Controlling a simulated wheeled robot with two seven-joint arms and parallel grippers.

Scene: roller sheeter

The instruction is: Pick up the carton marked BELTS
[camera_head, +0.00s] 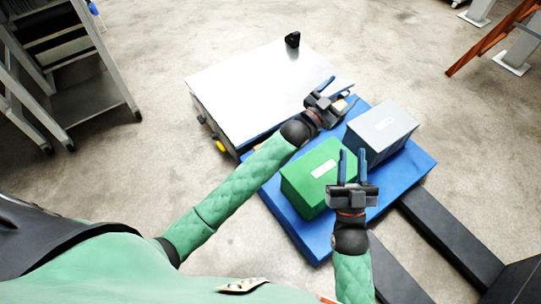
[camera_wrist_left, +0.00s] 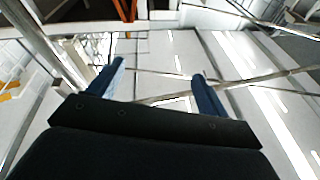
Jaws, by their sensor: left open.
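A green carton (camera_head: 310,176) and a grey carton (camera_head: 384,130) stand on a blue pallet (camera_head: 405,178). My left gripper (camera_head: 338,93) is open, near the white table's right edge and left of the grey carton. In the left wrist view its two blue fingers (camera_wrist_left: 158,80) are apart with nothing between them. My right gripper (camera_head: 352,156) has its fingers apart and appears over the right end of the green carton, hiding part of it.
A white-topped table (camera_head: 245,88) stands behind and left of the pallet, with a small black object (camera_head: 292,40) at its far edge. Dark forks (camera_head: 450,235) extend from the pallet at lower right. A grey rack (camera_head: 75,75) stands at left. Concrete floor is open around.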

